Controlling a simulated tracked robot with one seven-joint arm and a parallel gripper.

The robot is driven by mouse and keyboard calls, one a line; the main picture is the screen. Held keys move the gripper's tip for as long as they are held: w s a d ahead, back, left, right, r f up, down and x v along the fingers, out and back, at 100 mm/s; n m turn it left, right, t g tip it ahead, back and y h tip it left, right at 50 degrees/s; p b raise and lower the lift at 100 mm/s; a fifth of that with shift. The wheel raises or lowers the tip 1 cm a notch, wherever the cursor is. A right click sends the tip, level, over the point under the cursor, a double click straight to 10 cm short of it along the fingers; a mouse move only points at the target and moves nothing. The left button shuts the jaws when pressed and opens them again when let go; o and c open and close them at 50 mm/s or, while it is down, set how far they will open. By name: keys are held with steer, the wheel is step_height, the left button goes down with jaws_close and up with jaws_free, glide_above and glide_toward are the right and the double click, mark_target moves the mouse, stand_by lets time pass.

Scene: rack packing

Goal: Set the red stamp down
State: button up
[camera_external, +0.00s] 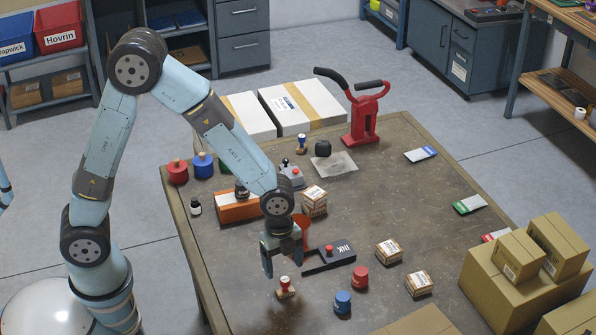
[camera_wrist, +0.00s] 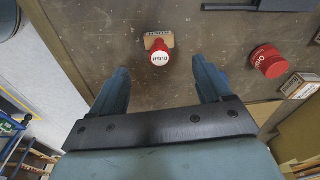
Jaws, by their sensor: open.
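The red stamp (camera_external: 285,286) stands upright on the table, near its front left part. It has a wooden base and a red knob with a white lettered top. In the wrist view the red stamp (camera_wrist: 160,50) stands just beyond my fingertips, centred between them. My gripper (camera_external: 283,262) is open and empty above and close to it. In the wrist view the gripper (camera_wrist: 160,80) has its fingers wide apart, with bare table between them. No contact with the stamp shows.
Larger cartons (camera_external: 525,270) fill the right corner. The table (camera_external: 235,290) left of the stamp is clear.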

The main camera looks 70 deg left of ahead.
steer(key=s+a+r+n+t, duration=0.1)
steer(key=s+a+r+n, duration=0.15)
steer(key=r, duration=0.35)
steer(key=s+a+r+n+t+y, duration=0.1)
steer(key=s+a+r+n, duration=0.2)
steer(key=r, duration=0.4)
steer(key=s+a+r+n+t, duration=0.1)
steer(key=s+a+r+n, duration=0.1)
steer(key=s+a+r, duration=0.3)
steer(key=s+a+r+n+t, duration=0.1)
steer(key=s+a+r+n, duration=0.2)
steer(key=s, duration=0.3)
steer(key=s+a+r+n+t, duration=0.1)
steer(key=s+a+r+n, duration=0.3)
steer(key=s+r+n, duration=0.2)
steer(key=shift+s+a+r, duration=0.15)
steer(key=shift+s+r, duration=0.1)
steer(key=shift+s, duration=0.45)
